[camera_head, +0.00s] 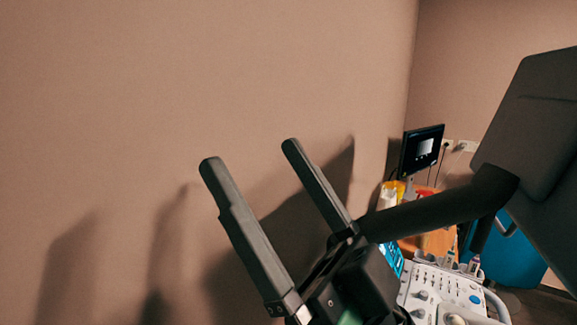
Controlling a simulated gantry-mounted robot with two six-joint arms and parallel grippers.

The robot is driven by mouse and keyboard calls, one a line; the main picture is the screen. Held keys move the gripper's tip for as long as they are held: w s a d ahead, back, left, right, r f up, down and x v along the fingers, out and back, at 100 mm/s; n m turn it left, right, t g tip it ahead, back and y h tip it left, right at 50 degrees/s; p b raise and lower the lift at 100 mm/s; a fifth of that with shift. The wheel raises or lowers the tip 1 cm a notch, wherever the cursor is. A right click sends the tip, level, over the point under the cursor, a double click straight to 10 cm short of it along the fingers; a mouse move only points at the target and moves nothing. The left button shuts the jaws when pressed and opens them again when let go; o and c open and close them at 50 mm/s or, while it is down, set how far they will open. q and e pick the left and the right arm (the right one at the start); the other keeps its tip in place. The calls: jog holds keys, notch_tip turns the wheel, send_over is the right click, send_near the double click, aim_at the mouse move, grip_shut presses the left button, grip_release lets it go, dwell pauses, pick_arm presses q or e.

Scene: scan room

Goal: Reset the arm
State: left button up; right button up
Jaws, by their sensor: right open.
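My right gripper (246,167) is large in the foreground of the head view, its two long dark fingers pointing up and to the left. The fingers stand apart with only the bare wall visible between them, so it is open and empty. My dark arm link runs from the gripper to the upper right. My left gripper is not in view.
A plain beige wall (120,110) fills the left and middle. At the right stand an ultrasound console (440,292) with knobs and probes, a small monitor (421,150), an orange-brown cabinet (436,241) and a blue bin (512,262), partly hidden by my arm.

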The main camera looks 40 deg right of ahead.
notch_tip(320, 180, up, 37)
jog(key=d+h+p, duration=0.1)
jog(key=h+p, duration=0.1)
jog(key=p, duration=3.3)
notch_tip(320, 180, down, 41)
jog(key=b, duration=4)
jog(key=shift+s+r, duration=0.15)
jog(key=shift+s, duration=0.15)
jog(key=shift+d, duration=0.15)
